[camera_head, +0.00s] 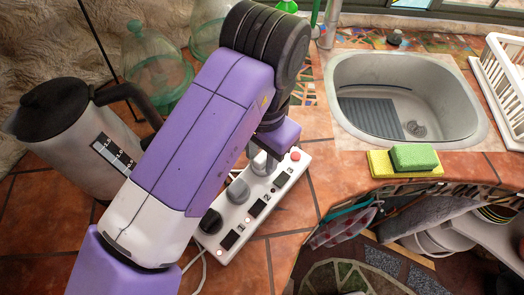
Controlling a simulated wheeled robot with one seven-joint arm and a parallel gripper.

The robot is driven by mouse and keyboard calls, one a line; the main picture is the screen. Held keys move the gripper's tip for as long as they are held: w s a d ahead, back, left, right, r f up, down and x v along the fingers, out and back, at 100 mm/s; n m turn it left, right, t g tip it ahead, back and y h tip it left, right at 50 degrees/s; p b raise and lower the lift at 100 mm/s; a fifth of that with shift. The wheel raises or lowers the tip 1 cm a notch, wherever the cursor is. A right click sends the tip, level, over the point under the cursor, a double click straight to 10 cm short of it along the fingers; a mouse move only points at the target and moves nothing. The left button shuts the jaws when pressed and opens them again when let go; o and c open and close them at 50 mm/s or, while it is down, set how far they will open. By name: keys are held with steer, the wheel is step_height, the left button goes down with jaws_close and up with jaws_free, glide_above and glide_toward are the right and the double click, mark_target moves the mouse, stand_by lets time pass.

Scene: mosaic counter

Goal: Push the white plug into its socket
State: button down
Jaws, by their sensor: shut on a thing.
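The white power strip (246,226) lies diagonally on the tiled counter. A pale plug (261,163) sits at its upper end, directly under my gripper (266,151). My gripper is shut on this plug, which I take to be the white one. The purple hand and arm hide most of the fingers and the plug's far side. I cannot tell whether the plug touches its socket or how deep it sits. A grey plug (238,190) and a black plug (211,222) stand farther down the strip.
A red button (295,156) is at the strip's upper end. A metal jug (75,140) and green glass domes (155,65) stand left. A sink (405,95) and sponges (413,158) are right. The counter's curved front edge lies below right.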

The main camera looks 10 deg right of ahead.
steer(key=shift+s+d+r+p, duration=0.1)
steer(key=shift+d+r+p, duration=0.1)
steer(key=shift+r+p, duration=0.6)
steer(key=shift+d+r+p, duration=0.15)
steer(key=shift+r+p, duration=0.45)
steer(key=shift+p, duration=0.3)
steer(key=shift+a+f, duration=0.1)
steer(key=shift+f, duration=0.05)
steer(key=shift+a+f, duration=0.2)
steer(key=shift+f, duration=0.05)
stand_by(0.6)
